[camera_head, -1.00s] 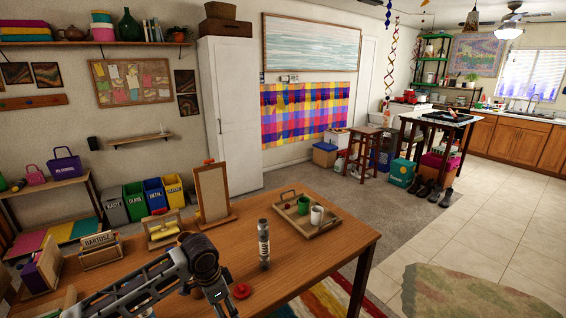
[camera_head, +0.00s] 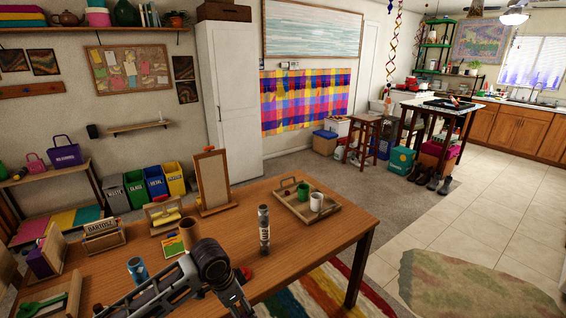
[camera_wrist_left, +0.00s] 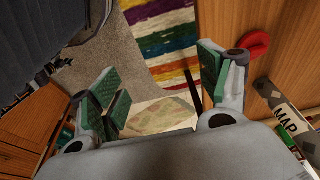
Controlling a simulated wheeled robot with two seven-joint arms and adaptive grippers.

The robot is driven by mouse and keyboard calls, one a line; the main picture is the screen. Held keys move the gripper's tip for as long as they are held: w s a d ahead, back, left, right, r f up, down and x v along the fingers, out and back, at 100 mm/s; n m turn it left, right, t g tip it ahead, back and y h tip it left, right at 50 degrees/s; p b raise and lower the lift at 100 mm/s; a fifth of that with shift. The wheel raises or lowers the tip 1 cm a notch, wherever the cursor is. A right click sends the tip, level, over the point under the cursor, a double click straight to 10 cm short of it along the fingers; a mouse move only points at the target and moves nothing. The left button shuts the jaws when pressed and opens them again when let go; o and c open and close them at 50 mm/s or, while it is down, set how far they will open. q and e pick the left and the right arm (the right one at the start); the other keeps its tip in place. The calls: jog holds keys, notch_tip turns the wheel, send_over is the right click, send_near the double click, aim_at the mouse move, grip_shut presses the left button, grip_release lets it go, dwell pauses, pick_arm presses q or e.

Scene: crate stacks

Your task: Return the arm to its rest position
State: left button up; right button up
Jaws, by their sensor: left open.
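My left arm (camera_head: 165,288) comes in from the bottom left of the head view and reaches over the front of the wooden table (camera_head: 318,238). Its lower end is near the bottom edge, and its fingers cannot be made out there. In the left wrist view my left gripper (camera_wrist_left: 163,92) is open, with its green-padded fingers wide apart and nothing between them. Beyond the fingers are the floor and a striped rug (camera_wrist_left: 165,40). My right gripper is not in view.
A grey tube (camera_head: 264,232) stands upright just right of my arm; its MAP label shows in the wrist view (camera_wrist_left: 290,122). A red object (camera_wrist_left: 253,46) lies near one finger. A blue cup (camera_head: 137,268), brown cup (camera_head: 189,232) and wooden tray (camera_head: 330,207) are on the table.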

pick_arm(q)
jog(key=shift+s+d+f+n+t+h, duration=0.7)
jog(key=shift+s+d+n, duration=0.8)
jog(key=shift+s, duration=1.8)
jog(key=s+a+f+n+y, duration=0.3)
jog(key=s+a+n, duration=0.3)
jog(key=s+a, duration=0.55)
notch_tip(320, 180, down, 32)
jog(key=a, duration=0.2)
jog(key=s+a+f, duration=0.3)
jog(key=s+f, duration=0.7)
jog(key=s, duration=0.1)
jog(key=s+a+f+g, duration=0.1)
jog(key=s+a+f, duration=0.2)
jog(key=s+f, duration=0.7)
jog(key=shift+s+f+g+y, duration=0.3)
jog(key=shift+s+y, duration=0.1)
jog(key=shift+s, duration=0.5)
